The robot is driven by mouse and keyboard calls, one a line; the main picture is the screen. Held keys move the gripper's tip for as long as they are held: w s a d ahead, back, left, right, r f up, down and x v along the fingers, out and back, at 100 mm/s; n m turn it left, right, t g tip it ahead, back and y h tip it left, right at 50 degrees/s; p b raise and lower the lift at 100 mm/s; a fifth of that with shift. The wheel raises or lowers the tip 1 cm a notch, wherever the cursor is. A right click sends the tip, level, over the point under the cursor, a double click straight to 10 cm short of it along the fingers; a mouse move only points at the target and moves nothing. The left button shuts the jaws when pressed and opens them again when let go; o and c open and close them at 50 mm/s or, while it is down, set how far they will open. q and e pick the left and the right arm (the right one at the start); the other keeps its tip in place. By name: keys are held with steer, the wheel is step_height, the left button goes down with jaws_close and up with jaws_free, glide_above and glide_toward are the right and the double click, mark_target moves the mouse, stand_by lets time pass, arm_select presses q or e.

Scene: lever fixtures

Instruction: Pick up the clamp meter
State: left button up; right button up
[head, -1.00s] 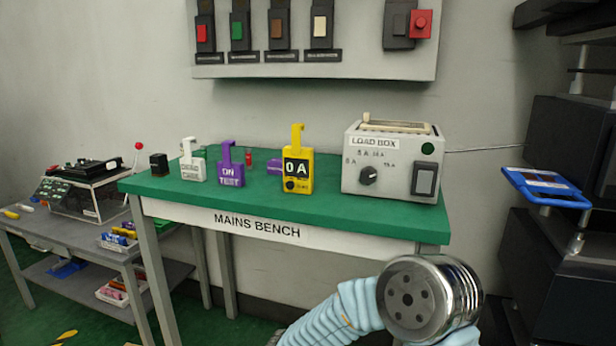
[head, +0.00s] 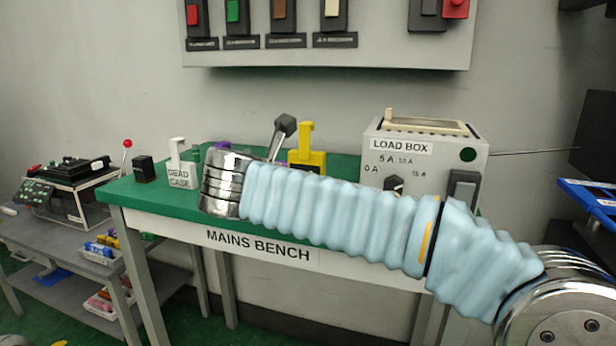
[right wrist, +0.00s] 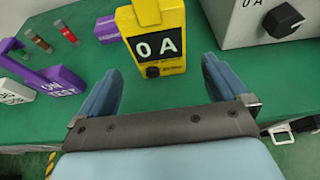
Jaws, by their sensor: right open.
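The clamp meter (head: 306,160) is yellow with a hooked top and stands upright on the green bench top. In the head view my right arm hides its lower part. In the right wrist view the clamp meter (right wrist: 156,45) shows a dark "0 A" display and a black knob. My right gripper (right wrist: 160,66) is open and empty, its two blue-grey fingers spread left and right of the meter's lower end in that picture. The meter appears just beyond the fingertips; I see no contact. My left gripper is not in view.
The load box (head: 425,150) stands right of the meter. A white "DEAD CASE" piece (head: 180,165) and a black block (head: 143,169) stand at the left. Purple "ON TEST" piece (right wrist: 55,85), another purple item (right wrist: 106,29) and a red cylinder (right wrist: 67,33) lie left of the meter.

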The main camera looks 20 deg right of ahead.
steer(key=x, duration=0.9)
steer(key=shift+a+f, duration=0.1)
steer(key=shift+f, duration=0.2)
steer(key=shift+s, duration=0.1)
steer(key=shift+c, duration=0.2)
steer(key=c, duration=1)
steer(key=shift+r, duration=0.1)
steer(key=shift+c, duration=0.3)
steer(key=shift+r, duration=0.1)
